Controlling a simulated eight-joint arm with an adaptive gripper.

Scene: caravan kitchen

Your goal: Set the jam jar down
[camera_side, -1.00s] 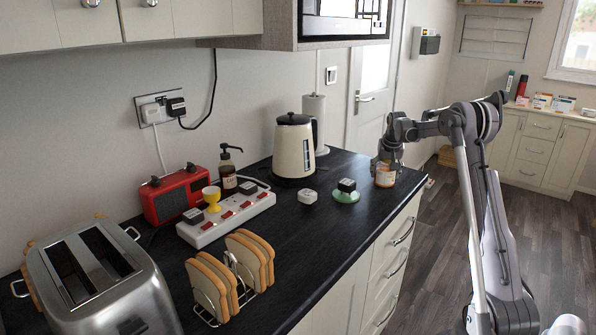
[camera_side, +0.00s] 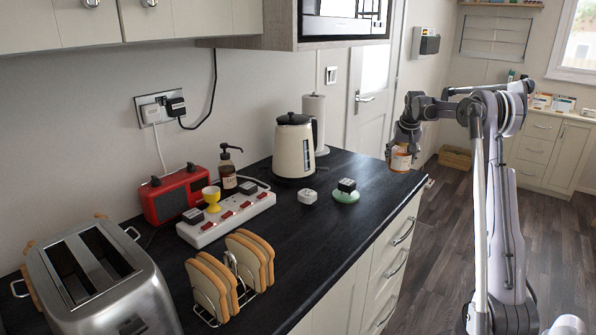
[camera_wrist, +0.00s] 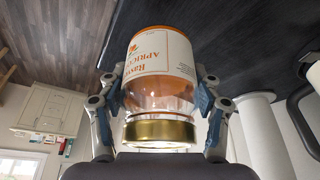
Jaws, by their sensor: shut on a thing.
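The jam jar (camera_side: 401,160) has a white and orange label and is held in my gripper (camera_side: 404,148) near the far right end of the dark worktop. In the wrist view the jar (camera_wrist: 160,60) fills the middle. Its gold lid (camera_wrist: 160,131) is nearest the camera and its label reads apricot. The fingers of my gripper (camera_wrist: 160,100) press on both sides of the glass. The jar appears raised above the worktop (camera_side: 330,215), close to its right edge. Whether its base touches anything is hard to see.
A cream kettle (camera_side: 294,150) and a paper roll (camera_side: 315,118) stand behind. The worktop drops off to the floor (camera_side: 435,225) at right.

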